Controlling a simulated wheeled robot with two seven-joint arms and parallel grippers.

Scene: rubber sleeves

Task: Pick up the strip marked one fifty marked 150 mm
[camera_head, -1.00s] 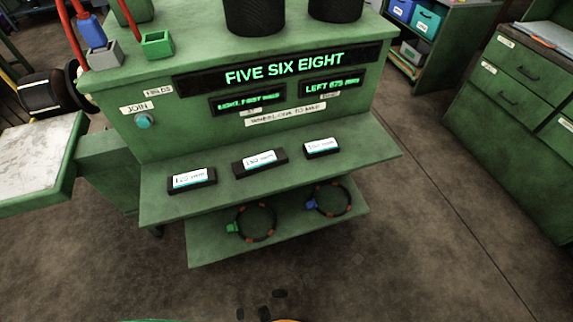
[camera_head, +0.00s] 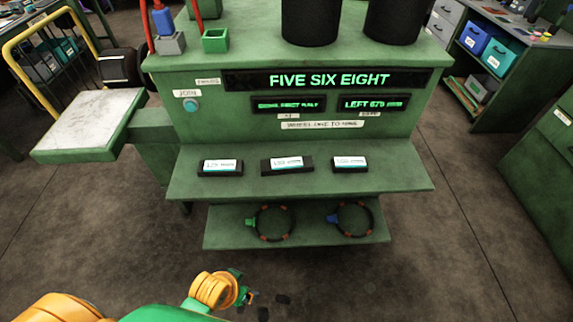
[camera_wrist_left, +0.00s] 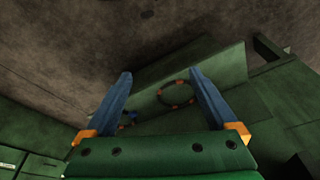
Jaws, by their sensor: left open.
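Three black strips with white labels lie in a row on the upper green shelf in the head view: a left strip (camera_head: 220,167), a middle strip (camera_head: 287,165) and a right strip (camera_head: 350,164). The labels are blurred; the middle one looks most like 150 mm, but I cannot read it surely. My left gripper (camera_head: 248,297) is low in front of the bench, well short of the strips. In the left wrist view the gripper (camera_wrist_left: 160,74) has its two blue fingers spread with nothing between them. No strip is recognisable there. My right gripper is out of view.
The lower shelf (camera_head: 221,232) holds a ring with a green clip (camera_head: 273,223) and one with a blue clip (camera_head: 355,219). Small dark pieces lie on the floor near my gripper. A pale-topped side table (camera_head: 90,122) stands left. Floor before the bench is mostly clear.

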